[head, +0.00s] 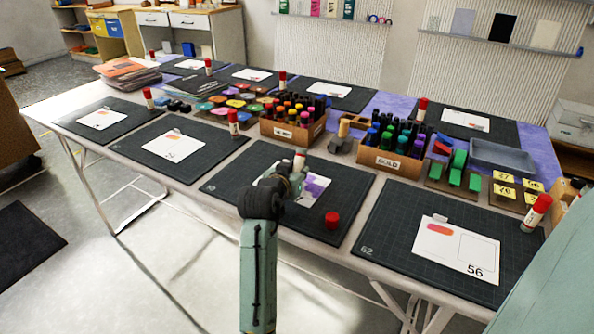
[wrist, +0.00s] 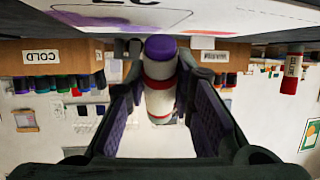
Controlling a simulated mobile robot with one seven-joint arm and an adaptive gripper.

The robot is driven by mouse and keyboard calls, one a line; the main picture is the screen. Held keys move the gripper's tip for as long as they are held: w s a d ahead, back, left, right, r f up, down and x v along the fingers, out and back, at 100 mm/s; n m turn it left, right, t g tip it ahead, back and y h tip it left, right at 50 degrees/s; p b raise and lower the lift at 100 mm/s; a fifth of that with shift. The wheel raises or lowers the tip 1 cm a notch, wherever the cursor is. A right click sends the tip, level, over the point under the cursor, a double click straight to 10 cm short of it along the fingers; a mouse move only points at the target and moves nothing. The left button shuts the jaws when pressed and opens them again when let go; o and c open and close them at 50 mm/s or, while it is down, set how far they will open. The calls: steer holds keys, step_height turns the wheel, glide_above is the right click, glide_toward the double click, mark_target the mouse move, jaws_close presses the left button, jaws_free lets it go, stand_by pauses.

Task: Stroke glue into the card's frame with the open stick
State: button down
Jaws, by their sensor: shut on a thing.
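My gripper (head: 296,180) is shut on the open glue stick (head: 300,161), a white tube with red bands. In the wrist view, which is upside down, the stick (wrist: 159,85) sits between both fingers (wrist: 160,105), its purple glue end toward the card. The white card (head: 322,193) lies on the dark mat (head: 350,191) and is partly hidden by my gripper. Purple shows on the card, also in the wrist view (wrist: 115,19). I cannot tell whether the glue end touches the card. A red cap (head: 332,220) stands on the mat, right of the card's front.
Behind the mat stand a wooden box of warm-coloured sticks (head: 293,130) and a box labelled COLD (head: 391,161). A mat with a card (head: 174,149) lies left.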

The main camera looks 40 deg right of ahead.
mark_target(310, 173)
steer(key=shift+f, duration=0.55)
steer(key=shift+d, duration=0.15)
steer(key=shift+w+d, duration=0.2)
steer(key=shift+d, duration=0.2)
steer(key=shift+w+d+f, duration=0.15)
steer(key=shift+w+d, duration=0.15)
steer(key=shift+d, duration=0.55)
steer(key=shift+w+d+f, duration=0.1)
steer(key=shift+w+d, duration=0.15)
steer(key=shift+d, duration=0.6)
steer(key=shift+w+d, duration=0.15)
steer(key=shift+d, duration=0.8)
